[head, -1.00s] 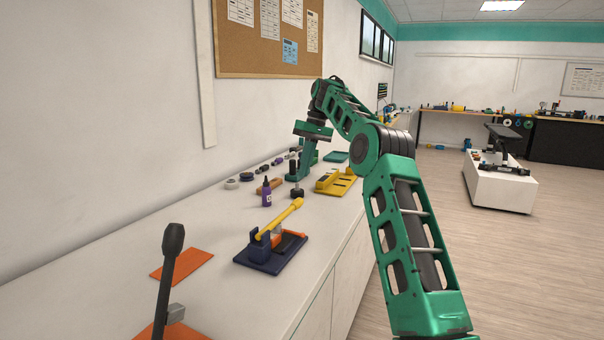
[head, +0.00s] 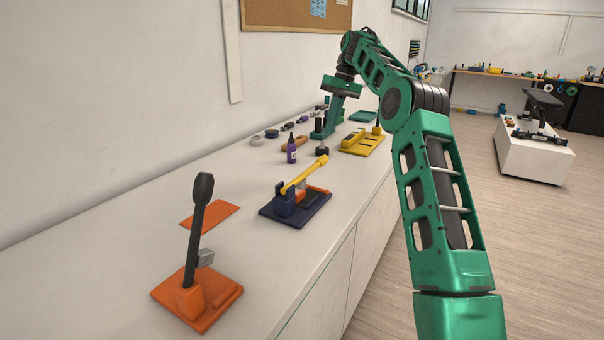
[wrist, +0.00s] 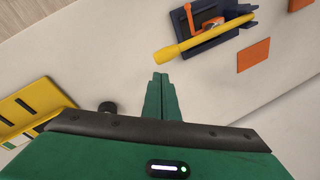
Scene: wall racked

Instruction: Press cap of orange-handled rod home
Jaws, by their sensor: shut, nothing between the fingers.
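A navy fixture (head: 295,208) stands on the bench with a yellow lever (head: 305,174) slanting up to the right and an orange bar (head: 318,191) low beside it. In the wrist view the navy fixture (wrist: 230,35) shows at the top, with the yellow lever (wrist: 205,42) and a bent orange piece (wrist: 207,23). A small orange-brown piece (head: 294,140) lies farther along the bench; I cannot tell whether it is the orange-handled rod. No cap can be made out. My gripper (wrist: 160,77) is shut and empty, pointing down beyond the navy fixture, apart from the yellow lever.
An orange base (head: 215,308) with an upright dark lever (head: 198,225) stands nearest. A flat orange plate (head: 210,214) lies behind it. A purple bottle (head: 291,150), a black post (head: 321,147) and a yellow slotted tray (head: 368,142) stand near my gripper.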

